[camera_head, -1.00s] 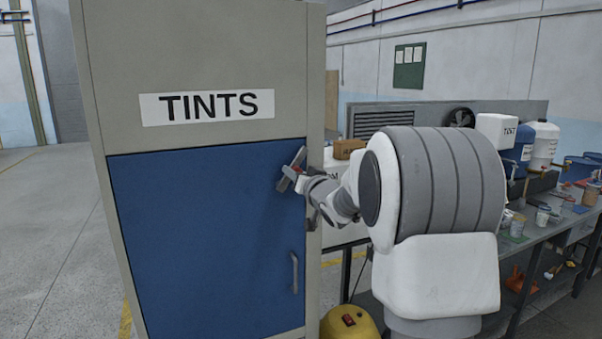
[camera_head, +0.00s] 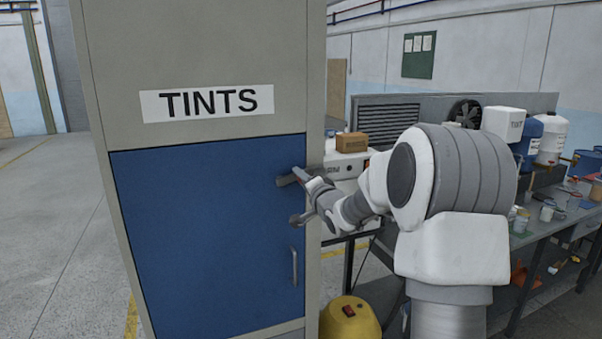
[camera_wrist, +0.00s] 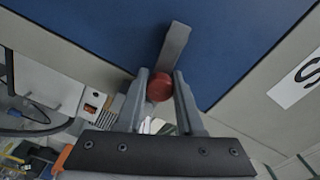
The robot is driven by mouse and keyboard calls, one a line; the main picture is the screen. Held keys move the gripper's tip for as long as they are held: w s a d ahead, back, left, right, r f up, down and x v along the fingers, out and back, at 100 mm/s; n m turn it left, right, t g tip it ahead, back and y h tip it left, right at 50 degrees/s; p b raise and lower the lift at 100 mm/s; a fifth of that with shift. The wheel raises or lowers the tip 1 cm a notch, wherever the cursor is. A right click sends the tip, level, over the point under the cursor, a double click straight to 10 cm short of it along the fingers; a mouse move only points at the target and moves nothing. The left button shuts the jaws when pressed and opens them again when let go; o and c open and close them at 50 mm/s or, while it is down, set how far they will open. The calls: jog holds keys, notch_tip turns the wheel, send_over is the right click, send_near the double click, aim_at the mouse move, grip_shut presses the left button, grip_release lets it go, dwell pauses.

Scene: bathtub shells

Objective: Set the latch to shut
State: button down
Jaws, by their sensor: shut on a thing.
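The latch is a flat grey bar (camera_head: 288,181) near the upper right of the blue cabinet door (camera_head: 200,240). In the wrist view the bar (camera_wrist: 176,45) lies across the blue door, with a round red knob (camera_wrist: 160,87) at its near end. My gripper (camera_wrist: 160,92) is shut on the red knob, with one finger on each side. In the head view my gripper (camera_head: 307,182) is at the door's right edge and hides the knob. A small grey piece (camera_head: 297,219) shows just below it; I cannot tell what it is.
A door handle (camera_head: 294,266) is lower on the door. The cabinet bears a TINTS sign (camera_head: 207,103). To the right are a cluttered workbench (camera_head: 545,235) and a yellow object (camera_head: 349,320) on the floor. The floor to the left is clear.

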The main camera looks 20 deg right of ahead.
jog(key=shift+f+m, duration=0.45)
jog(key=shift+m, duration=0.65)
jog(key=c, duration=0.5)
grip_release()
jog(key=shift+f, duration=0.1)
jog(key=shift+c, duration=0.2)
jog(key=s+b, duration=0.2)
jog(key=s, duration=1.5)
jog(key=shift+s+d, duration=0.2)
jog(key=shift+d, duration=0.1)
